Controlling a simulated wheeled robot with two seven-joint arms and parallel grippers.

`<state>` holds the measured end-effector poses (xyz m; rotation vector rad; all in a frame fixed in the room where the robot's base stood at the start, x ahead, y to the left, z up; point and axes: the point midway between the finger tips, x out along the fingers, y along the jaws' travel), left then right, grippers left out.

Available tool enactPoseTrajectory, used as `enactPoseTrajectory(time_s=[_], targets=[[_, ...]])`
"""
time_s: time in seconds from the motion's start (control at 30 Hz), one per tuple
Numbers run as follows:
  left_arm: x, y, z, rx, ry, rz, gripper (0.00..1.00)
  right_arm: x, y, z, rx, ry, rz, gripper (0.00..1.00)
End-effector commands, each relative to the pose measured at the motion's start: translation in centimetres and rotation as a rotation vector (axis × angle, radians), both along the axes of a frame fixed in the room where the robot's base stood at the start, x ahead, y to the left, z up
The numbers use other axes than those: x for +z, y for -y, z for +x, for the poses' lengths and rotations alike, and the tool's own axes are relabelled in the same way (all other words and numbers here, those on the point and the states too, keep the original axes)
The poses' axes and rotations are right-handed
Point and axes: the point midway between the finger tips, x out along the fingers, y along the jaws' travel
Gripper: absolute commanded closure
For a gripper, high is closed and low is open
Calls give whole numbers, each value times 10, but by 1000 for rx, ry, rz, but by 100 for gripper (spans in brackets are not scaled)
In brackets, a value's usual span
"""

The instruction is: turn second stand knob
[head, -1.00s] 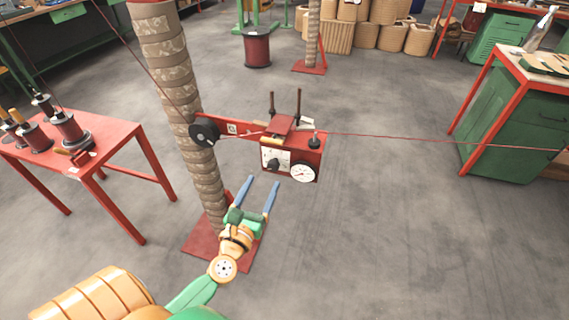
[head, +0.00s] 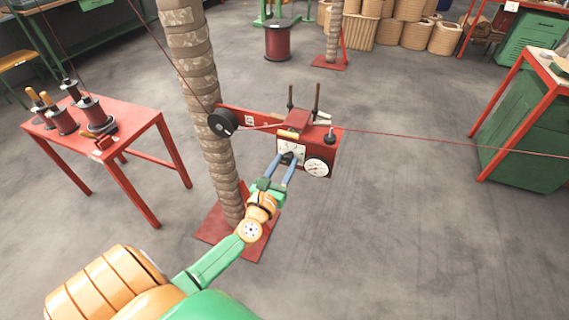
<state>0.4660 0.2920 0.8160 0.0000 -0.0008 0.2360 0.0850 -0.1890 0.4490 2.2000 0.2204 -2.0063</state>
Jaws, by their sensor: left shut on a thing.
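The red stand box (head: 318,134) is fixed by a red arm to a wrapped column (head: 205,110). Its front has a white panel with a dark knob (head: 288,157) and a round white dial (head: 317,168) at the lower right. My left gripper (head: 287,160), with blue fingers, reaches up to the panel and is shut on the knob, which the fingertips partly cover. A black pulley wheel (head: 222,123) sits at the left end of the red arm. My right gripper is not in view.
A red table (head: 130,125) with several wire spools stands at the left. A green cabinet (head: 525,165) with a red frame stands at the right. A red wire (head: 430,141) runs across from the box. The grey floor in front is clear.

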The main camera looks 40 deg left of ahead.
Motion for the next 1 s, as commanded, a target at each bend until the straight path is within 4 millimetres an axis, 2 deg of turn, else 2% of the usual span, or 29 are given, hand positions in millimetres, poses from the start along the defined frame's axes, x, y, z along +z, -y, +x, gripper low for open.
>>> enactPoseTrajectory(time_s=[0.37,1.0], targets=[[0,1,0,-1,-26,101,100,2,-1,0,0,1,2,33],[0,2,0,0,-162,666,100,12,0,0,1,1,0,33]])
